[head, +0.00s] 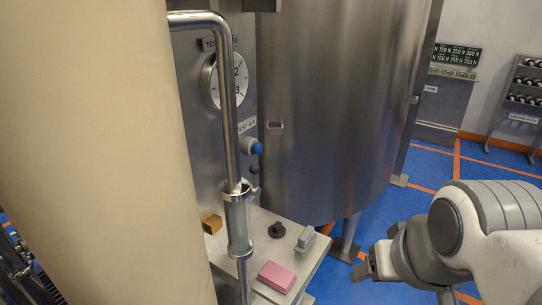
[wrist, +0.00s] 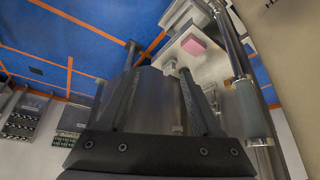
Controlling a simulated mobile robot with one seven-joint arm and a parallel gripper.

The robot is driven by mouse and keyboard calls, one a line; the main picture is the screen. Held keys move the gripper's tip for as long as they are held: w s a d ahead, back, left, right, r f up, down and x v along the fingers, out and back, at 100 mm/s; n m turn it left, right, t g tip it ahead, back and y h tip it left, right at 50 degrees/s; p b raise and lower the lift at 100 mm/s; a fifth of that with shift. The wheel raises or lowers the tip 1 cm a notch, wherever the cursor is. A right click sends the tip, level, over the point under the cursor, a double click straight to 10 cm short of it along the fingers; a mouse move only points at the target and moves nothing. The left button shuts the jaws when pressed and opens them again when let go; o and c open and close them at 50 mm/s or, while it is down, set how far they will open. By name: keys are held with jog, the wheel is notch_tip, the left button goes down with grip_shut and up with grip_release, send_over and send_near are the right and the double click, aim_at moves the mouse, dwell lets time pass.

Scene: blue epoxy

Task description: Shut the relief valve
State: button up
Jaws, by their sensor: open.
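No part is clearly labelled as the relief valve in either view. In the head view a blue-capped fitting (head: 254,147) sticks out of the steel panel (head: 190,90), below a partly hidden label that seems to end in "AIR". A small grey part (head: 254,168) sits just under it; its form and setting are too small to tell. My gripper (head: 364,264) is at the lower right, well apart from the panel and fittings. In the wrist view my gripper (wrist: 160,88) has its two fingers spread, with nothing held between them.
A vertical pipe (head: 225,95) with a clear-sided section (head: 238,220) stands before the panel and gauge (head: 238,80). A bench (head: 258,216) holds a pink block (head: 277,276), wooden block (head: 211,222), black knob (head: 277,230) and grey piece (head: 305,240). A large steel tank (head: 335,100) stands behind.

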jog(key=shift+w, duration=0.1)
dwell(0.3)
jog(key=n+t+y+b, duration=0.6)
jog(key=t+y+b, duration=0.15)
jog(key=t, duration=0.35)
send_near(254, 180)
jog(key=s+d+r, duration=0.2)
jog(key=s+r, duration=0.1)
jog(key=p+x, duration=0.1)
jog(key=x, duration=1.6)
jog(key=shift+a, duration=0.15)
jog(key=shift+s, duration=0.1)
grip_shut()
